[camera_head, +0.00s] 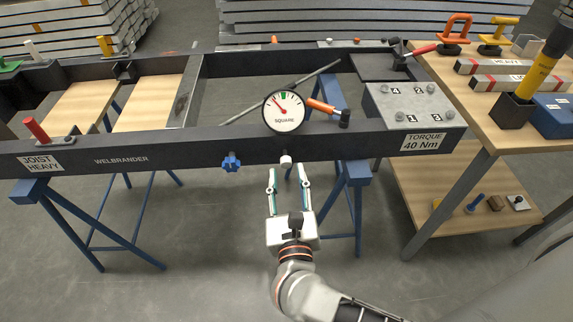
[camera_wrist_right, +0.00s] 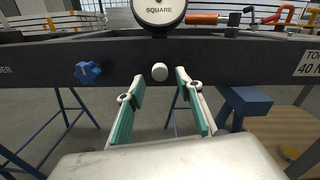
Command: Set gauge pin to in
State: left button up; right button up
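The gauge pin looks to be the small white round knob (camera_head: 286,160) on the front face of the dark beam, below the dial gauge marked SQUARE (camera_head: 284,111). In the right wrist view the knob (camera_wrist_right: 159,72) stands between and beyond my fingertips. My right gripper (camera_head: 289,174) is open and empty, just in front of the knob, its two teal-padded fingers (camera_wrist_right: 158,80) apart on either side. I cannot tell how far the pin sticks out. My left gripper is not in view.
A blue star knob (camera_head: 231,161) sits on the beam (camera_head: 130,158) left of the pin. Blue trestles (camera_head: 357,190) stand under the frame. A wooden bench (camera_head: 480,128) with tools is at the right. The floor in front is clear.

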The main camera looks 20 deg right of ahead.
jog(key=v, duration=0.7)
jog(key=shift+s, duration=0.25)
jog(key=shift+a+r, duration=0.1)
jog(key=shift+r, duration=0.1)
